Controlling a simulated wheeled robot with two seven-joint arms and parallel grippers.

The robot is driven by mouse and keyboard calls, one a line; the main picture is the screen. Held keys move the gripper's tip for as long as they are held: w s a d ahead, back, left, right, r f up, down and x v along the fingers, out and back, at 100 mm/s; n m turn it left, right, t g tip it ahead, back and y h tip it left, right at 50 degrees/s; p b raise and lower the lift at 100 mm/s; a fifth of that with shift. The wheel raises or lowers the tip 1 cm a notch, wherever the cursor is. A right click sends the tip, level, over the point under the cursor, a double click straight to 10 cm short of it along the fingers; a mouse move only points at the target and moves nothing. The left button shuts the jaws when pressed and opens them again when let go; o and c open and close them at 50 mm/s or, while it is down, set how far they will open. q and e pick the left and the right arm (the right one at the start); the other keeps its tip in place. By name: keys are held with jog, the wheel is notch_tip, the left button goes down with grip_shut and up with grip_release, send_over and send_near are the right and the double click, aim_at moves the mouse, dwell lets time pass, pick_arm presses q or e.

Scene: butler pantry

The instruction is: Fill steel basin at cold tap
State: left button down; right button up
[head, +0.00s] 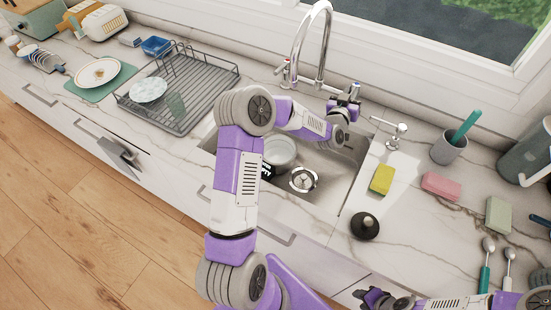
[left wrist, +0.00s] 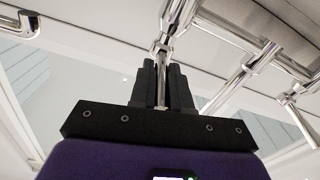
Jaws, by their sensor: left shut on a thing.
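The steel basin (head: 281,150) stands upright in the left part of the sink (head: 338,180), partly hidden by my left arm. The chrome tap (head: 328,30) rises behind the sink with a high curved spout. Its red-marked handle (head: 284,68) is on the left, and its blue-marked cold handle (head: 356,86) is on the right. My left gripper (head: 345,106) is at the cold handle. In the left wrist view its fingers (left wrist: 161,82) are shut on a chrome lever (left wrist: 161,92). I cannot make out any water stream. My right gripper (head: 384,299) is low at the front, away from the basin.
A dish rack (head: 190,95) with a plate stands left of the sink. A yellow sponge (head: 381,179), a black stopper (head: 365,226), a pink sponge (head: 441,185) and a brush cup (head: 449,147) are on the right. A strainer (head: 303,180) sits in the sink floor.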

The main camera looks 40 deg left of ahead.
pick_arm(q)
jog(key=shift+w+d+n+g+y, duration=0.1)
jog(key=shift+d+n+g+y, duration=0.15)
jog(key=shift+n+y, duration=0.25)
jog(key=shift+w+d+n+g+y, duration=0.1)
jog(key=shift+n+g+y, duration=0.2)
jog(key=shift+y, duration=0.4)
jog(key=shift+r, duration=0.15)
dwell(1.8)
jog(key=shift+a+t, duration=0.1)
jog(key=shift+t, duration=0.15)
jog(key=shift+s+a+m+t+h+b, duration=0.15)
jog(key=shift+a+m+t+h+b, duration=0.15)
jog(key=shift+m+h+b, duration=0.6)
jog(key=shift+n, duration=0.3)
jog(key=c, duration=1.1)
grip_release()
jog(key=shift+d, duration=0.1)
